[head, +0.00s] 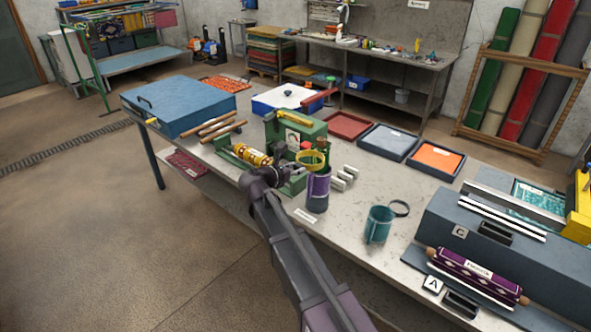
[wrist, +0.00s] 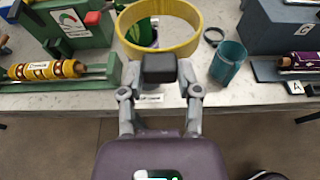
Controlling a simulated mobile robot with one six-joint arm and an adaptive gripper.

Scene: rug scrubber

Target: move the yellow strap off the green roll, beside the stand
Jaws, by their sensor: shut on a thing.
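The yellow strap (head: 311,160) is a stiff ring, and in the wrist view (wrist: 187,50) it stands out just beyond my fingertips. My gripper (head: 295,171) is shut on its near edge; the closed fingertips also show in the wrist view (wrist: 160,68). The green roll (head: 323,147) stands upright with a purple band (head: 318,187) lower down. In the wrist view, part of the green roll (wrist: 139,33) shows through the ring's opening. The ring is at the level of the roll's top; I cannot tell whether it still encircles it. Which thing is the stand is unclear.
A green machine (head: 290,130) and a yellow patterned roll (head: 251,155) are on the left. Small grey blocks (head: 345,177) lie behind the roll. Bare tabletop (head: 345,222) lies between the roll and cup.

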